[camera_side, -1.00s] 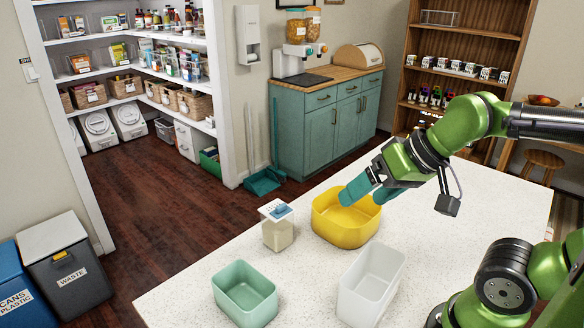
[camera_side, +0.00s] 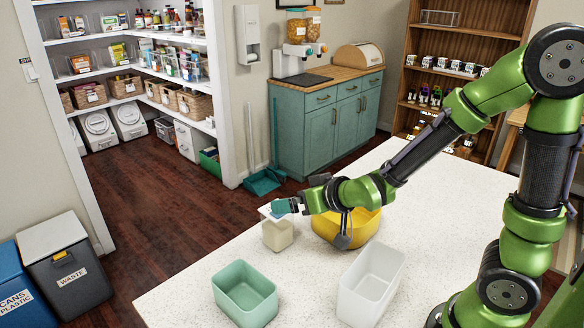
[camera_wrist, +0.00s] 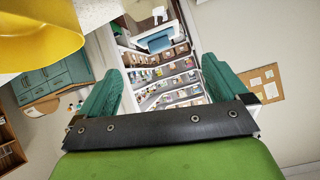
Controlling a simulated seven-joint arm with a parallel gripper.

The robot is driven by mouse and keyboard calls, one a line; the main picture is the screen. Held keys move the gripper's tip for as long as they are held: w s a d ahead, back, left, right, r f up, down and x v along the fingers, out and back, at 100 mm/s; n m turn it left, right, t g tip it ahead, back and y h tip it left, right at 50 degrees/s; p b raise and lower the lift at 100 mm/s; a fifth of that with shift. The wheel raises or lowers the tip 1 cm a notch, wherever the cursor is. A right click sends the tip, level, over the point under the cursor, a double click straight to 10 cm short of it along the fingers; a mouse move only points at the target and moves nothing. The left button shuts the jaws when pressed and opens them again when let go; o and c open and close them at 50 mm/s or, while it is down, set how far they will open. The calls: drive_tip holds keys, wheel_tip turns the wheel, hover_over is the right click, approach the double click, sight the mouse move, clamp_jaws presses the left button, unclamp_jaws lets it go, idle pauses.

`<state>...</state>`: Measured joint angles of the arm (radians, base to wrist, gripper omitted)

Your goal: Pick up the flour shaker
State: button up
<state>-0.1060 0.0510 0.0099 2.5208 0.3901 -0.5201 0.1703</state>
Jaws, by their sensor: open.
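The flour shaker (camera_side: 278,235), a clear square jar with pale contents and a white-and-blue lid, stands upright on the white counter. My gripper (camera_side: 284,207) is level with its lid and partly covers it in the side view. In the wrist view the teal fingers of my gripper (camera_wrist: 160,88) are wide apart with nothing between them. The picture there is upside down, and the shaker's blue lid (camera_wrist: 158,40) shows ahead, beyond the fingertips. Whether a finger touches the lid cannot be told from the side view.
A yellow bowl (camera_side: 355,232) stands right of the shaker, under my forearm; it also shows in the wrist view (camera_wrist: 40,35). A green bin (camera_side: 245,292) and a white bin (camera_side: 371,284) stand nearer the front. The counter's left edge runs close to the shaker.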

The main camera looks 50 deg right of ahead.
sight(286, 216)
drive_tip(key=shift+n+t+h, duration=0.3)
drive_tip(key=shift+n+t, duration=0.6)
drive_tip(key=f, duration=0.1)
drive_tip(key=w+f, duration=0.1)
drive_tip(key=f, duration=0.1)
drive_tip(key=w+f, duration=0.1)
drive_tip(key=f, duration=0.1)
drive_tip(key=shift+a+f, duration=0.15)
drive_tip(key=shift+a, duration=0.05)
drive_tip(key=x, duration=0.7)
drive_tip(key=shift+w, duration=0.2)
drive_tip(key=c, duration=1.3)
drive_tip(key=shift+o, duration=0.2)
